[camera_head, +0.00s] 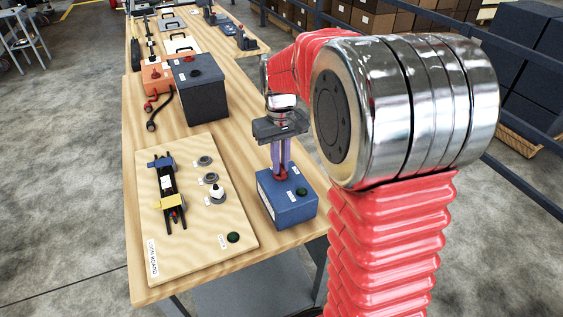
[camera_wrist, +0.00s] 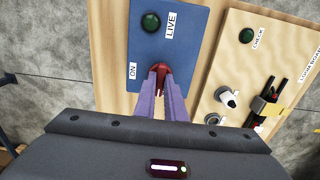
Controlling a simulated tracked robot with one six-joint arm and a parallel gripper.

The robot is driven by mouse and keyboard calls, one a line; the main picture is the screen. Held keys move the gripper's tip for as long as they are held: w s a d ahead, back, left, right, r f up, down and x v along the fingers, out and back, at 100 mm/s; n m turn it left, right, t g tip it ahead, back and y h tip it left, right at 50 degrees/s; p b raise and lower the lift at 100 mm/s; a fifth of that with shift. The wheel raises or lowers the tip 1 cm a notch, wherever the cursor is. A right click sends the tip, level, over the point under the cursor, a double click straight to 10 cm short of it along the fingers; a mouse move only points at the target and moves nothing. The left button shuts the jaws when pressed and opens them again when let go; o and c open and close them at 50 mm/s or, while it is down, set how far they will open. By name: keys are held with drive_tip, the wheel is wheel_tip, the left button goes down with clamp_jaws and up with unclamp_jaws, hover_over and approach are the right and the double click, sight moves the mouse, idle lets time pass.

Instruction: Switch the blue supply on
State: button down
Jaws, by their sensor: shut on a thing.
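The blue supply (camera_head: 290,208) is a blue box near the right edge of the wooden table. Its top carries a red switch handle (camera_wrist: 160,68), a dark green lamp (camera_wrist: 151,21) beside a LIVE label, and an ON label (camera_wrist: 133,70). The lamp looks unlit. My gripper (camera_head: 281,171) points down over the box, its purple fingers shut on the red handle. In the wrist view the fingers (camera_wrist: 160,78) cover part of the handle, so its exact setting is hard to tell.
A wooden board (camera_head: 208,268) with a black and yellow clamp device (camera_head: 170,190), round grey parts and a green CHECK lamp (camera_head: 233,237) lies left of the supply. A black battery-like box (camera_head: 200,95) stands behind. Bare table lies between.

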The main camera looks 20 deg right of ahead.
drive_tip(key=shift+m, duration=0.5)
drive_tip(key=m, duration=0.4)
drive_tip(key=shift+m, duration=0.3)
drive_tip(key=m, duration=0.9)
drive_tip(key=shift+m, duration=1.7)
drive_tip(key=c, duration=1.8)
unclamp_jaws()
drive_tip(key=shift+r, duration=0.1)
